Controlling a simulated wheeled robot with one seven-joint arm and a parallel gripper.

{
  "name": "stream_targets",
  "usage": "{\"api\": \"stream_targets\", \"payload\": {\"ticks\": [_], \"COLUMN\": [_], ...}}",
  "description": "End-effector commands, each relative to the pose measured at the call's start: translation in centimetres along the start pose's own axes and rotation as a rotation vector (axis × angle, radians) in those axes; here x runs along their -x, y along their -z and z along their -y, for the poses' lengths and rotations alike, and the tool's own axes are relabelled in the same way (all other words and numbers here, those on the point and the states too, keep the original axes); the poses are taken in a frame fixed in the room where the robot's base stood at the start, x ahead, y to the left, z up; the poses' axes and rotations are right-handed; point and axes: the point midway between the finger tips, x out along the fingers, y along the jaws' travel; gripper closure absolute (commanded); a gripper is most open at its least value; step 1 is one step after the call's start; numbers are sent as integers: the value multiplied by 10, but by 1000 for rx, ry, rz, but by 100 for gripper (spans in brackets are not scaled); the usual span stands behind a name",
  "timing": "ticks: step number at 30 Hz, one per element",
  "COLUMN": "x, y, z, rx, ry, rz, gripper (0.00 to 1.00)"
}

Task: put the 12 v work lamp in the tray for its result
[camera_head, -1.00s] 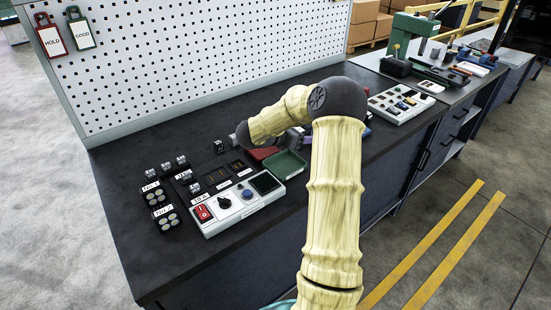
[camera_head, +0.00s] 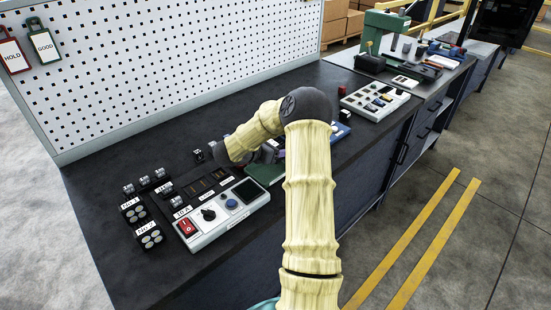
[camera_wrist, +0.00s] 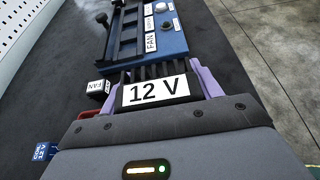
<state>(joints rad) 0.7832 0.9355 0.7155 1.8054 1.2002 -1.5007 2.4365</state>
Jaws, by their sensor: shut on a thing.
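In the wrist view, my gripper (camera_wrist: 160,88) has its two purple fingers closed on a black finned piece with a white "12 V" label (camera_wrist: 156,91), which I take as the 12 V work lamp. In the head view my arm hides most of the gripper and the held lamp; only a grey and purple bit of the gripper (camera_head: 274,152) shows. A green "GOOD" tag (camera_head: 43,45) and a red "HOLD" tag (camera_head: 13,56) hang on the pegboard.
A white tester with a red switch (camera_head: 188,227) stands left of the green tray. The bench's front left is clear.

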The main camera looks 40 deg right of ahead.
Motion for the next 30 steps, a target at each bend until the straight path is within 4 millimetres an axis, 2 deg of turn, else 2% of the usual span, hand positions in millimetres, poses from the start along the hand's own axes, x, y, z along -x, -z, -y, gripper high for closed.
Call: {"api": "stream_targets", "payload": {"ticks": [3,13,21,30], "x": [-3,-4,-16,-18], "y": [7,11,40,42], "z": [-1,-1,-1,-1], "rx": [-1,-1,1,-2], "ry": [-1,-1,-1,-1], "rz": [3,3,2,4], "gripper": [75,75,75,75]}}
